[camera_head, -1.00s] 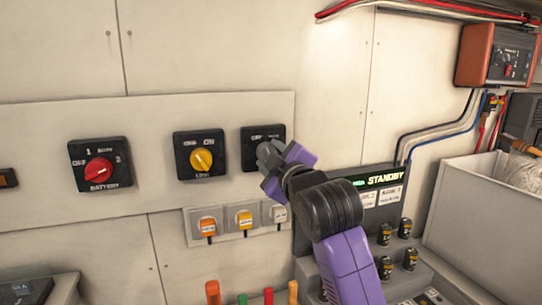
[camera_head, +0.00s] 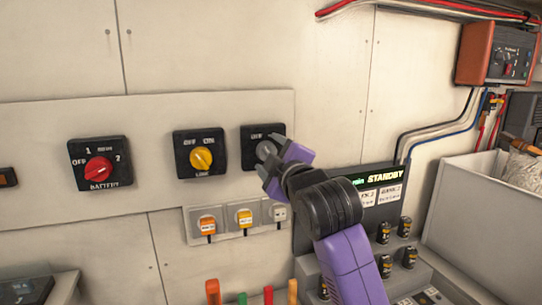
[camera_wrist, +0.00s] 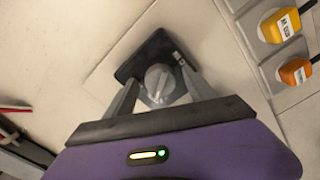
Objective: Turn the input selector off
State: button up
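A black square switch with a grey knob is on the wall panel, right of the other two switches; its plate (camera_head: 252,133) is partly covered by my gripper in the head view. In the wrist view its grey knob (camera_wrist: 158,83) sits between my fingers. My gripper (camera_wrist: 160,88) is open, one finger on each side of the knob, with gaps showing. The head view shows my gripper (camera_head: 267,160) at this switch. Its label is partly hidden, and I cannot read the knob's setting.
A red-knobbed battery switch (camera_head: 98,168) and a yellow-knobbed switch (camera_head: 201,158) are to the left. Plugs with orange and yellow tags (camera_head: 245,219) sit below. A console with a STANDBY display (camera_head: 385,178) and a grey bin (camera_head: 470,205) are to the right.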

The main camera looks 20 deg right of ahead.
jog(key=s+b, duration=0.2)
jog(key=s, duration=0.5)
jog(key=shift+s, duration=0.4)
dwell(0.4)
notch_tip(320, 180, up, 5)
jog(key=s+m+t, duration=0.1)
jog(key=m+t, duration=0.1)
jog(key=s+f+m+t+h, duration=0.1)
jog(key=s+f+m, duration=0.4)
jog(key=s+f, duration=0.6)
jog(key=s+f+m, duration=0.5)
jog(key=s+f, duration=0.4)
jog(key=f, duration=0.4)
jog(key=s+f+g, duration=0.2)
jog(key=s+f, duration=0.3)
jog(key=s, duration=0.3)
jog(key=s+f+g, duration=0.2)
jog(key=s+f, duration=0.3)
jog(key=s, duration=0.4)
jog(key=s+f+g+y, duration=0.1)
jog(key=s+f+g, duration=0.1)
jog(key=s+f, duration=0.3)
jog(key=s, duration=0.4)
jog(key=shift+s+a+f, duration=0.2)
jog(key=shift+f, duration=0.05)
